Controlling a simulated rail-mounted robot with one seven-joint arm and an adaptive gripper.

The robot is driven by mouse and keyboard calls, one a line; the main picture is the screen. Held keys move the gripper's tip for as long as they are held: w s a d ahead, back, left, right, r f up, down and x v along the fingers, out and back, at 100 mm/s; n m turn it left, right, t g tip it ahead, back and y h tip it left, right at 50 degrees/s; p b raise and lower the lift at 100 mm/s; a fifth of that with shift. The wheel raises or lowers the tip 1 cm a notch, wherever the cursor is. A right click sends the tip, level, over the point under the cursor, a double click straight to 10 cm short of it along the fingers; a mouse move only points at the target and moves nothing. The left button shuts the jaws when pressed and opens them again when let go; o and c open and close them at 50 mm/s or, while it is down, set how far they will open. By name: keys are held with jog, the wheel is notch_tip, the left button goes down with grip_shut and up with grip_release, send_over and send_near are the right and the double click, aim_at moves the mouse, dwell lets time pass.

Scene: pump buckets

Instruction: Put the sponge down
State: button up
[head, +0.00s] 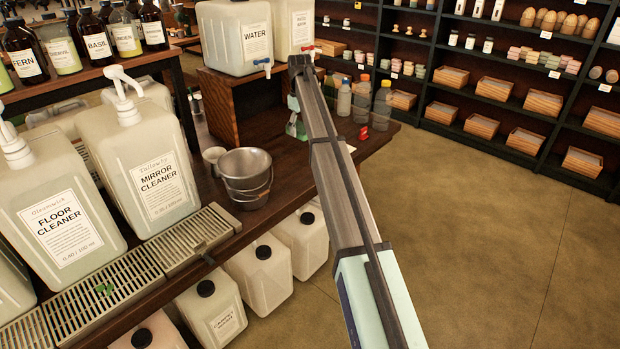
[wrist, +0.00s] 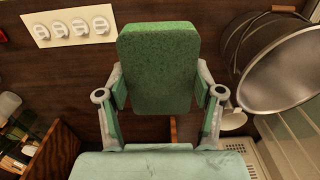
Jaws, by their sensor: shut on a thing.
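A green, rectangular sponge (wrist: 158,62) fills the upper middle of the wrist view. My gripper (wrist: 160,90) is shut on it, with one green-padded finger at each side. Dark brown wood shows behind the sponge; I cannot tell whether the sponge touches it. In the head view my gripper (head: 296,122) is over the dark wooden counter (head: 285,165), beyond the metal bucket, and my arm hides much of it. The sponge is hard to make out there.
The metal bucket (head: 246,178) stands on the counter, with a small white cup (head: 213,158) beside it. Large cleaner jugs (head: 145,170) and slatted drip trays (head: 185,240) are at left. Bottles (head: 362,98) and a small red item (head: 364,132) stand beyond my arm.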

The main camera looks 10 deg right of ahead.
aim_at(302, 178)
jog(key=shift+w+d+f, duration=0.1)
jog(key=shift+w+f, duration=0.1)
jog(key=shift+w, duration=0.05)
notch_tip(302, 178, down, 19)
jog(key=p, duration=0.2)
jog(key=shift+f+p, duration=0.1)
jog(key=shift+p, duration=0.2)
jog(key=shift+f, duration=0.1)
jog(key=o, duration=0.7)
jog(key=shift+f, duration=0.1)
jog(key=shift+o, duration=0.2)
notch_tip(302, 178, up, 12)
jog(key=b, duration=0.2)
jog(key=shift+r, duration=0.2)
